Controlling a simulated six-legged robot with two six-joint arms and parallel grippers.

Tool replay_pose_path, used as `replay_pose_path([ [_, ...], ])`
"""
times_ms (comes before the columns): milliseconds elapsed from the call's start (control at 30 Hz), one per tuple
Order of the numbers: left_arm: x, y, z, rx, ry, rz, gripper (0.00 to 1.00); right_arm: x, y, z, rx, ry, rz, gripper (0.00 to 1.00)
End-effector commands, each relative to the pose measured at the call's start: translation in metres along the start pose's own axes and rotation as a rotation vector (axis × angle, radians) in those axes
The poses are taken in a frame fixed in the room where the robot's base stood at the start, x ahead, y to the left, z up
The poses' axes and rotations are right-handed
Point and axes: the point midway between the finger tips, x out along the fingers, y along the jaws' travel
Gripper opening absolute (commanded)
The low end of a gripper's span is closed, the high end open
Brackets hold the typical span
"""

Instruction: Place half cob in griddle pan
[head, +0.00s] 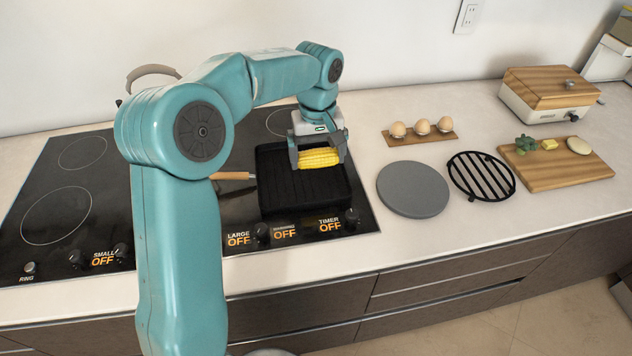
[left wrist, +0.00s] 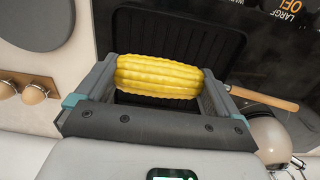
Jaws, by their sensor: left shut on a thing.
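The half cob (head: 319,158) is yellow and held between the fingers of my left gripper (head: 319,162), over the far part of the griddle pan. In the left wrist view the cob (left wrist: 158,77) lies crosswise between the two fingers (left wrist: 158,92). The griddle pan (head: 300,192) is black, square and ridged, with a wooden handle pointing left, and sits on the hob. It also shows in the left wrist view (left wrist: 180,35) beyond the cob. I cannot tell whether the cob touches the pan. My right gripper is not in view.
The black hob (head: 120,220) lies under the pan. To the right are a grey round plate (head: 413,189), a black round rack (head: 481,176), an egg holder (head: 420,137) and a cutting board (head: 570,175) with food. A kettle-like handle (head: 152,72) shows behind my arm.

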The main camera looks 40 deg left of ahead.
Motion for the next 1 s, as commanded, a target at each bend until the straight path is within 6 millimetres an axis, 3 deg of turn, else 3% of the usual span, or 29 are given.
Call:
replay_pose_path([
  [100, 0.027, -0.001, 0.000, 0.000, -0.001, -0.002, 0.63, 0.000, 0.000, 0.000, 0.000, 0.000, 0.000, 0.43],
  [300, 0.046, 0.000, 0.000, 0.001, 0.001, -0.001, 0.63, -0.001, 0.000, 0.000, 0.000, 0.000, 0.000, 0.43],
  [500, 0.078, 0.000, 0.000, 0.000, -0.001, -0.002, 0.63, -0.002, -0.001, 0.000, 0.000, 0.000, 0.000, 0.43],
  [933, 0.089, 0.000, 0.000, 0.001, 0.002, 0.000, 0.63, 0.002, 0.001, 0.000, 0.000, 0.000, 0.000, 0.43],
  [967, 0.089, 0.000, 0.000, 0.001, 0.002, 0.000, 0.99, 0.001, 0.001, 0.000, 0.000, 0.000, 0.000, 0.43],
  [1000, 0.088, 0.000, 0.000, 0.001, 0.002, 0.000, 1.00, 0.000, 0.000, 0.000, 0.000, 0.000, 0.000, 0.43],
])
